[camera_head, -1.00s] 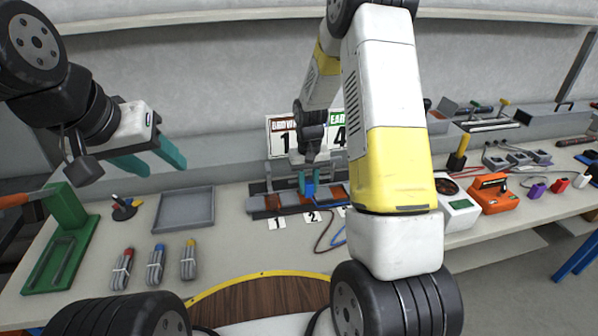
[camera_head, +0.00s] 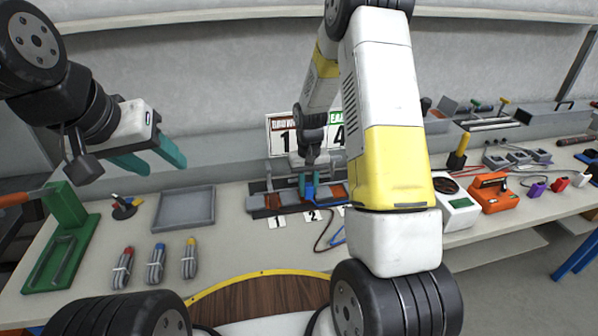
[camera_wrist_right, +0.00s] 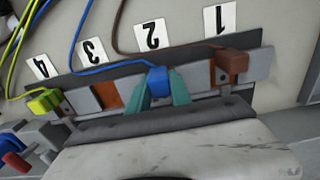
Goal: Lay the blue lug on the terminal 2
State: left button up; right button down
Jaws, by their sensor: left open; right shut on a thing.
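My right gripper (camera_wrist_right: 162,88) is shut on the blue lug (camera_wrist_right: 159,78), with a teal finger on each side of it. In the right wrist view the lug sits in the bay of the terminal strip behind the number 2 label (camera_wrist_right: 153,35), between two grey dividers. I cannot tell whether its underside touches the terminal. A blue cable runs from it towards the 3 and 4 labels. In the head view the blue lug (camera_head: 309,192) is small beneath the right gripper. My left gripper (camera_head: 148,160) is open and empty, above the bench at left.
A brown lug (camera_wrist_right: 231,62) sits at terminal 1, and a yellow-green lug (camera_wrist_right: 43,104) at terminal 4. The bay at terminal 3 (camera_wrist_right: 106,95) shows bare copper. A grey tray (camera_head: 185,208) and several cable bundles lie at left. A green press (camera_head: 63,235) stands far left.

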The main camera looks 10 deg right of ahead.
aim_at(308, 184)
jog(key=shift+f, duration=1)
jog(key=c, duration=1.1)
grip_release()
notch_tip(308, 184, up, 8)
jog(key=shift+f, duration=0.1)
jog(key=shift+r, duration=0.2)
jog(key=s+r+t+y, duration=0.1)
jog(key=s+r+t, duration=0.1)
jog(key=s+r, duration=0.5)
jog(key=s+r+t, duration=0.1)
jog(key=s+r, duration=0.2)
jog(key=r, duration=0.7)
jog(key=s+a+r+t, duration=0.1)
jog(key=s+r, duration=0.2)
jog(key=s, duration=0.4)
jog(key=s+a+r+t+y, duration=0.1)
jog(key=s+r+t, duration=0.1)
jog(key=s+r, duration=0.2)
jog(key=s, duration=0.3)
jog(key=shift+s+r, duration=0.15)
